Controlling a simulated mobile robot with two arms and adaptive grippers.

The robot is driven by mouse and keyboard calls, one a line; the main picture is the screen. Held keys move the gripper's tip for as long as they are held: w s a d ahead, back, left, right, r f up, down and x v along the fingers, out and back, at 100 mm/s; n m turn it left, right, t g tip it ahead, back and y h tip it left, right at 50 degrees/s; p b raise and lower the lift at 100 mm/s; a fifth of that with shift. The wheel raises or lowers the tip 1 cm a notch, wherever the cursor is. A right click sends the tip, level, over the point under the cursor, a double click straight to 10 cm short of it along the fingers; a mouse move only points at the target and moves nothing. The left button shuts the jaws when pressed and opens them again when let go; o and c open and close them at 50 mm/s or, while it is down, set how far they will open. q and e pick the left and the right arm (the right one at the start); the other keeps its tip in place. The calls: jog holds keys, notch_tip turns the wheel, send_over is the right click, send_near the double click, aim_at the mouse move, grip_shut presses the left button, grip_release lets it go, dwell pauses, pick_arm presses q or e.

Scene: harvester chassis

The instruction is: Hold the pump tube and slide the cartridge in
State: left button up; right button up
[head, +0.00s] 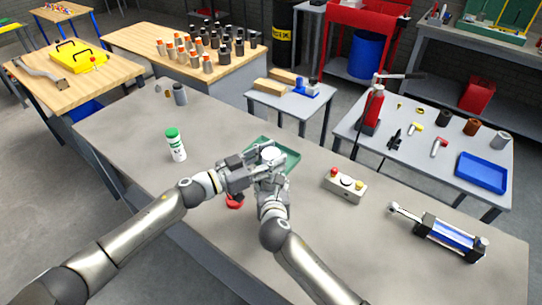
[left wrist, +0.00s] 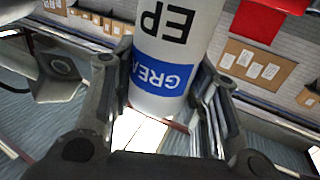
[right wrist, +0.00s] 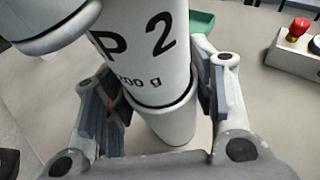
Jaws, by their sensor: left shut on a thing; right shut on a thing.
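A white cartridge with black lettering and a blue band shows close up in the left wrist view (left wrist: 178,30) and the right wrist view (right wrist: 140,45). It appears to be one cartridge held by both grippers. My left gripper (head: 258,163) is shut on it by the blue band. My right gripper (head: 270,180) is shut on it below the lettering. In the head view the grippers hide most of it; a pale round end (head: 271,154) shows. A pump-like tool with a blue barrel (head: 445,236) lies at the right; I cannot tell whether this is the pump tube.
A green tray (head: 291,160) lies behind the grippers. A white bottle with a green cap (head: 176,146) stands at left. A red part (head: 234,202) lies near the right gripper. A control box (head: 345,186) stands at right. The bench's left part is mostly clear.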

pick_arm(q)
jog(key=shift+f, duration=2.05)
dwell(3.0)
jog(key=shift+s+f, duration=0.1)
jog(key=shift+f, duration=0.6)
jog(key=o, duration=1.3)
jog(key=shift+c, duration=0.2)
jog(key=shift+f, duration=0.1)
jog(key=shift+s, duration=0.1)
jog(key=r+v, duration=0.1)
jog(key=v, duration=0.6)
jog(key=shift+a, duration=0.4)
jog(key=shift+r, duration=0.25)
